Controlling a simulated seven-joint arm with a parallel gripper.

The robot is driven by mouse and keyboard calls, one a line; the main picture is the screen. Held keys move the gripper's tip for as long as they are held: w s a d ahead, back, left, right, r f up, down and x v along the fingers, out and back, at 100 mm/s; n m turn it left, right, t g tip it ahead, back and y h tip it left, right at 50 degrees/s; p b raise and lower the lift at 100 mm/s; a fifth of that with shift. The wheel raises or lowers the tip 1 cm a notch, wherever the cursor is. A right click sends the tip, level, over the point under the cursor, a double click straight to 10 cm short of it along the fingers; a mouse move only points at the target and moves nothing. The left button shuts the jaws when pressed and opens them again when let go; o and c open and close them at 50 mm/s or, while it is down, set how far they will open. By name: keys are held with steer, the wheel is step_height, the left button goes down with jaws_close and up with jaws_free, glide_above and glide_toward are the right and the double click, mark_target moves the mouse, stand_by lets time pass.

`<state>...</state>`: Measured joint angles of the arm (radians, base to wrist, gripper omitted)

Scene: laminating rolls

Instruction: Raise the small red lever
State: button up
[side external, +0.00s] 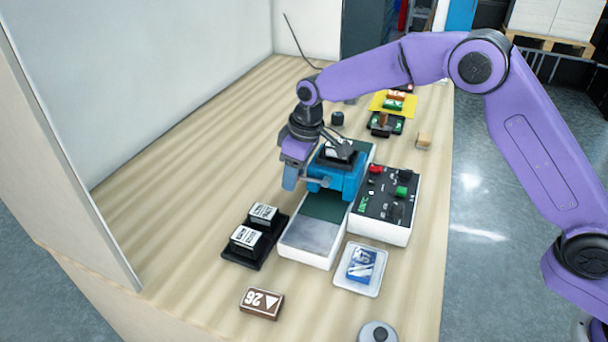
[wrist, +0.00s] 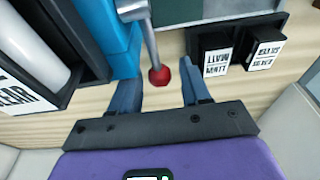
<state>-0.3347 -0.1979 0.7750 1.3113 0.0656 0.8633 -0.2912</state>
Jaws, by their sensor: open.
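The small red lever is a grey metal rod ending in a round red knob (wrist: 160,76). In the wrist view the rod comes down from the top beside the blue laminator body (wrist: 118,35). My gripper (wrist: 160,92) is open, its two blue fingers apart on either side of the knob, with nothing clamped. In the side view my gripper (side external: 290,182) is pointed down at the left side of the blue laminator (side external: 337,183). The grey rod (side external: 318,182) shows there, but its red knob is hidden behind my fingers.
A black holder with two labelled black blocks (side external: 248,238) stands front left. A white control box (side external: 385,205) with coloured switches stands right of the laminator. A white tray with a blue card (side external: 360,268) and a brown box (side external: 261,303) lie in front. The table's left side is clear.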

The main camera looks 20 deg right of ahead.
steer(key=shift+f, duration=0.4)
steer(key=c, duration=0.6)
